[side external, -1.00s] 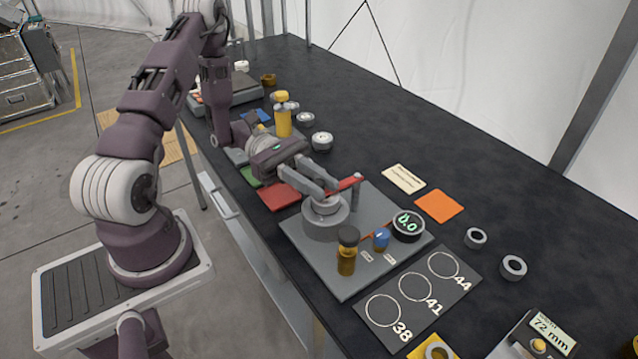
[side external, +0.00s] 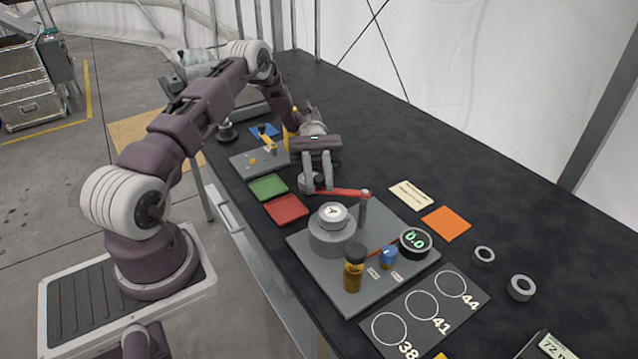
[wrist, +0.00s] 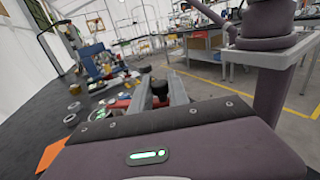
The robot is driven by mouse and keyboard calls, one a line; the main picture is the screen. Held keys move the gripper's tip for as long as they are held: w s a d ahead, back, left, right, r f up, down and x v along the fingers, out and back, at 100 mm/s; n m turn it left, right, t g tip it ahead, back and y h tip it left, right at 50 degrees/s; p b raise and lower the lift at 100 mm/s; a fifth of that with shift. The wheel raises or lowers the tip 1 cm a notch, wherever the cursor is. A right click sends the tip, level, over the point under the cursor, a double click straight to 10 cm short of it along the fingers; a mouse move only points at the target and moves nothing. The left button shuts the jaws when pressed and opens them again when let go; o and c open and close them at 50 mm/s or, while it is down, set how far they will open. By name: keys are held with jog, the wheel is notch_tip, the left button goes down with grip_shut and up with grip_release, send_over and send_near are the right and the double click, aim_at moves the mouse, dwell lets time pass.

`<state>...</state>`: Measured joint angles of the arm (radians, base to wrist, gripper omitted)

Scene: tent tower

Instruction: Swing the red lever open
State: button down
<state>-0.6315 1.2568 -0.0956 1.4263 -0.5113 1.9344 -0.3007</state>
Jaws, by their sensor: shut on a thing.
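The red lever (side external: 343,193) reaches left from a grey post (side external: 363,212) on the grey base plate (side external: 310,259). My gripper (side external: 316,187) is shut on the lever's free end, at the plate's back left edge; its fingers partly hide that end. In the wrist view a dark knob (wrist: 160,92) sits between the two fingers (wrist: 162,99). The lever arm lies clear of the round grey pedestal (side external: 332,240), which carries a pale disc (side external: 333,215) with a dark mark on top.
The plate also bears an amber bottle (side external: 354,272), a blue knob (side external: 388,257) and a dial reading 0.0 (side external: 415,242). Red (side external: 286,208) and green (side external: 267,187) pads lie left of it. An orange square (side external: 446,223) and loose rings (side external: 521,287) lie right.

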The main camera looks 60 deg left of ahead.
jog(key=shift+w+a+m+g+y, duration=0.2)
jog(key=shift+m+g+y, duration=0.15)
jog(key=shift+g, duration=0.25)
jog(key=c, duration=1.3)
grip_release()
jog(key=shift+o, duration=0.2)
